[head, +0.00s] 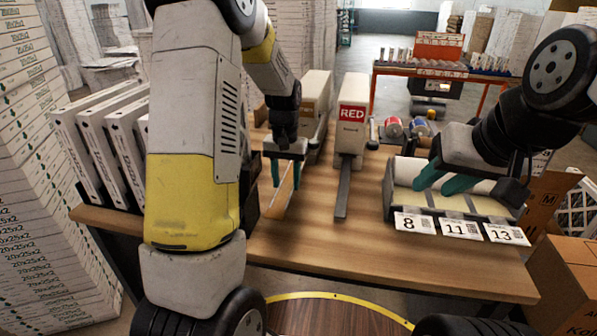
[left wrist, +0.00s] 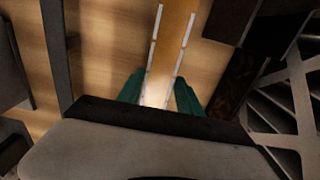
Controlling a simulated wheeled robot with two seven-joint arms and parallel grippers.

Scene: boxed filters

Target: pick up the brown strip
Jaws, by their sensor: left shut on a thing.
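The brown strip (head: 281,198) is a long, thin piece with pale edges, in the head view left of the middle of the wooden table. My left gripper (head: 284,183) is shut on it from above, with teal fingers on either side. In the left wrist view the strip (left wrist: 172,42) runs away from between the fingers (left wrist: 158,100) toward the top edge. I cannot tell whether its lower end touches the table. My right gripper (head: 437,186) is open and empty, above the bin with number cards.
The wooden table (head: 330,250) has free room at its front. A box marked RED (head: 351,115) stands behind a dark grey bar (head: 343,190). The bin (head: 390,200) bears cards 8, 11 and 13. White boxed filters (head: 100,155) stand at the left.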

